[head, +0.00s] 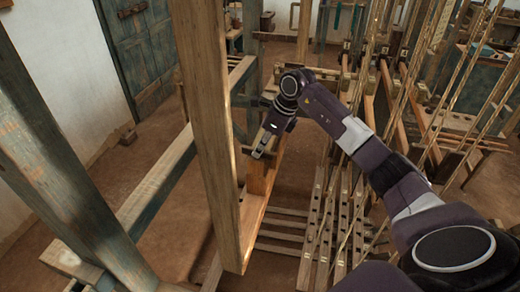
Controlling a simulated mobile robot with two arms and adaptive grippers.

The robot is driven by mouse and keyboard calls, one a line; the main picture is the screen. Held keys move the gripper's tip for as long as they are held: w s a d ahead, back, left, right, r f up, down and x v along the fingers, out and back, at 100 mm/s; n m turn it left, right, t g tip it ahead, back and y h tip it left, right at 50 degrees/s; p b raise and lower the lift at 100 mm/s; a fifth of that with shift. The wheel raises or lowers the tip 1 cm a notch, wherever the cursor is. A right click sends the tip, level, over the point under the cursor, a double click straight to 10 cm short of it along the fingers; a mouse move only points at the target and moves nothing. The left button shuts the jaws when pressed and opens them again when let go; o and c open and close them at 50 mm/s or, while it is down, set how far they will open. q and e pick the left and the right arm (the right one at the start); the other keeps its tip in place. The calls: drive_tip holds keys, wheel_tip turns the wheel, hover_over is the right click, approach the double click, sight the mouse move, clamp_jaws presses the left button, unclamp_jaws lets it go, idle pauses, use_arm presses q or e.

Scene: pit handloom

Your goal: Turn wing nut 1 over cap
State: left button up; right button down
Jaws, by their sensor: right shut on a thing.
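My right arm comes in from the lower right and reaches to the middle of the head view. My right gripper (260,152) points down at a wooden upright board (262,180) behind the tall pale post. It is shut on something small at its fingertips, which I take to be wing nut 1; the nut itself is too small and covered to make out. I cannot tell the cap apart from the loom's other wooden parts. My left gripper is not in view.
A tall pale wooden post (207,120) stands close on the left of my right gripper. A weathered beam (160,180) crosses behind it. Slatted treadles (325,225) lie below, and several thin poles (465,85) crowd the right. Brown floor (125,170) shows at left.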

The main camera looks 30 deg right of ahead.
drive_tip(key=m+h+b, duration=0.1)
drive_tip(key=m, duration=0.1)
drive_tip(key=m+t+b, duration=0.1)
drive_tip(key=m+b, duration=0.1)
drive_tip(key=m, duration=0.1)
drive_tip(key=shift+a+h, duration=0.15)
drive_tip(key=shift+h, duration=0.25)
drive_tip(key=m+h+b, duration=0.1)
drive_tip(key=m, duration=0.1)
drive_tip(key=m+h+b, duration=0.1)
drive_tip(key=m+b, duration=0.1)
drive_tip(key=m, duration=0.1)
drive_tip(key=shift+a, duration=0.2)
drive_tip(key=m+h+b, duration=0.1)
drive_tip(key=m, duration=0.3)
drive_tip(key=shift+w+r+g+b, duration=0.1)
drive_tip(key=shift+g+b, duration=0.2)
drive_tip(key=shift+b, duration=0.05)
drive_tip(key=shift+a+r+m+g+h+b, duration=0.1)
drive_tip(key=shift+m+g+h+b, duration=0.5)
drive_tip(key=shift+m, duration=1)
drive_tip(key=c, duration=2.3)
unclamp_jaws()
drive_tip(key=shift+o, duration=1.4)
drive_tip(key=v, duration=1.1)
drive_tip(key=shift+r, duration=0.35)
